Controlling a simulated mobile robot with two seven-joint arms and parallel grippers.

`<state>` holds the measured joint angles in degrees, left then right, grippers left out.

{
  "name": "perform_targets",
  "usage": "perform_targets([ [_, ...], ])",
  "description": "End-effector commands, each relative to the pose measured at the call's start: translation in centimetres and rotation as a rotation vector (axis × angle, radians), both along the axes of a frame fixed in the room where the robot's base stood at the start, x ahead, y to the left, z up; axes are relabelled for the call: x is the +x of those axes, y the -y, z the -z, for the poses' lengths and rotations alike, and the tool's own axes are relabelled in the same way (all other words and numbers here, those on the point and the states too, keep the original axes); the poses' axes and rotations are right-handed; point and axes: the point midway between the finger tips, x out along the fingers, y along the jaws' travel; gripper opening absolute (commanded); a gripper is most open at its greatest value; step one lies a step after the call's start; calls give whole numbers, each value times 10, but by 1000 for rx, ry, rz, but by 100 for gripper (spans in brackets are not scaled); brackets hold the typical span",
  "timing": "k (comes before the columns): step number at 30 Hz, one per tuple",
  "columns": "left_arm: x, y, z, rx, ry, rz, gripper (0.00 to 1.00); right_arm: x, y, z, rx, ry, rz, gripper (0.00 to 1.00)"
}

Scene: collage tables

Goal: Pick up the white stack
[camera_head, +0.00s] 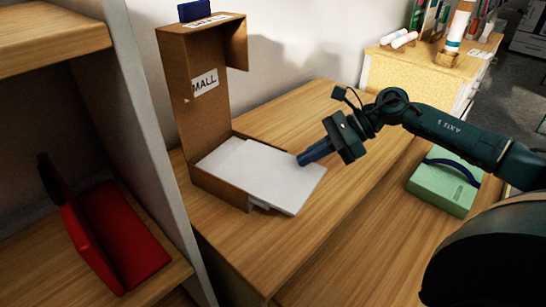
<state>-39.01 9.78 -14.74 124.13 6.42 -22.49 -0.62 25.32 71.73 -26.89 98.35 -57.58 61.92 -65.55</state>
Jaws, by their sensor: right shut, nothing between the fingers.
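The white stack (266,172) is a pile of flat white sheets or cards. It lies partly in the low open part of a brown cardboard box (203,103) and sticks out over its right side. My right gripper (301,161) comes in from the right with its blue fingers shut and empty. The fingertips point left, close to the stack's upper right edge. I cannot tell whether they touch it. My left gripper is not in view.
The box stands on a wooden table (300,119), with a label on its tall side. A red folder-like object (131,240) sits on a shelf at left. A green box (441,185) with a dark strap is at right. The front tabletop is bare.

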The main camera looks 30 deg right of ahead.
Motion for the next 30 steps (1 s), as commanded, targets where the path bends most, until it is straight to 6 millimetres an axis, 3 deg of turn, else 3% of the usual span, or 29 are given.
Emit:
perform_targets([
  [6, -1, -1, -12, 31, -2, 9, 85, 18, -48, -5, 4, 4, -4, 0],
  [12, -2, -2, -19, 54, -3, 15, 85, 28, -77, -1, 1, -1, 0, 0],
  [15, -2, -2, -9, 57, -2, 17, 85, 28, -74, 15, 0, 2, 1, 0],
  [30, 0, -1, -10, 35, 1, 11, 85, 26, -73, 20, -6, -7, 0, 0],
])
